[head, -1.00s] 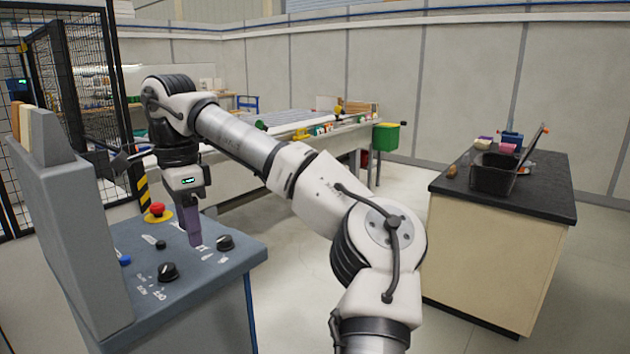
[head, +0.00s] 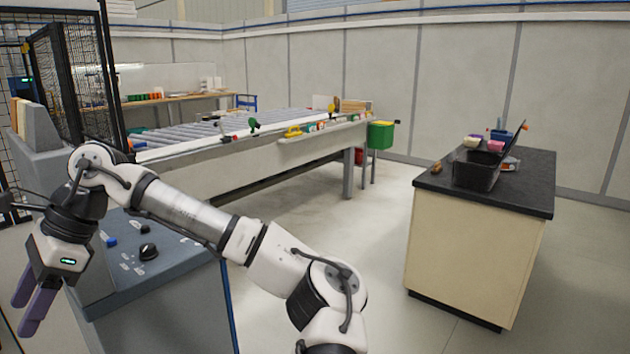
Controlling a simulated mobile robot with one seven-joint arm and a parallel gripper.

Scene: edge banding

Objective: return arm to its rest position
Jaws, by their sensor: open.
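My gripper (head: 35,308) is at the lower left of the head view, pointing down. Its two purple fingers are apart, with nothing between them. It hangs at the near left side of the grey control console (head: 170,310), and its fingers touch no knob. My arm stretches from the bottom middle of the view up and left across the console. A black knob (head: 148,252) and a blue button (head: 111,241) show on the console top. The rest of the panel is partly hidden behind my arm.
A roller conveyor table (head: 250,185) stands behind the console. A black-topped cabinet (head: 480,240) with a black bin (head: 476,172) stands at the right. A green bin (head: 381,135) is at the conveyor's end. A mesh fence (head: 80,75) is at the left. Floor between conveyor and cabinet is clear.

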